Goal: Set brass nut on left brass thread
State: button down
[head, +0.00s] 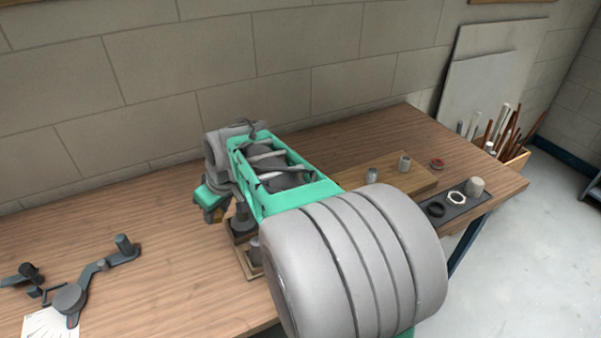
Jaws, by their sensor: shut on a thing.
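My gripper (213,213) is at the left end of my arm, low over the bench by a small wooden board (254,272). It is shut on a small brass-coloured piece (218,217), which looks like the brass nut; only a sliver of it shows. Two dark, upright, round fittings (241,219) stand on the board, just right of the gripper and partly behind my arm. I cannot make out a brass thread; my arm covers much of that board. Whether the nut touches anything cannot be told.
A wooden block (420,184) at right bears two grey fittings and a red ring (437,163). A dark strip (453,210) holds a black ring, a pale nut and a beige cylinder. A grey tool (70,298) lies at left. The bench (150,245) between is clear.

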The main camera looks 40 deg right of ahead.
jog(key=s+d+n, duration=0.1)
jog(key=d, duration=0.6)
jog(key=s+d+n+y, duration=0.1)
jog(key=d, duration=0.7)
jog(key=s+d+n, duration=0.1)
jog(key=s+d, duration=0.1)
jog(key=d, duration=0.6)
jog(key=shift+d+f+n+g+p, duration=0.2)
jog(key=shift+f+n+g+p, duration=0.1)
jog(key=shift+f+n+p, duration=0.1)
jog(key=shift+w+a+f+b, duration=0.1)
jog(key=shift+w+f+b, duration=0.05)
jog(key=shift+f+b, duration=3)
jog(key=shift+f+m, duration=0.35)
jog(key=shift+m, duration=0.05)
jog(key=shift+m, duration=0.5)
jog(key=shift+m+h+b, duration=0.4)
jog(key=shift+m+b, duration=0.05)
jog(key=shift+m, duration=0.15)
jog(key=shift+m+h+b, duration=0.5)
jog(key=shift+m+b, duration=0.05)
jog(key=shift+m, duration=0.75)
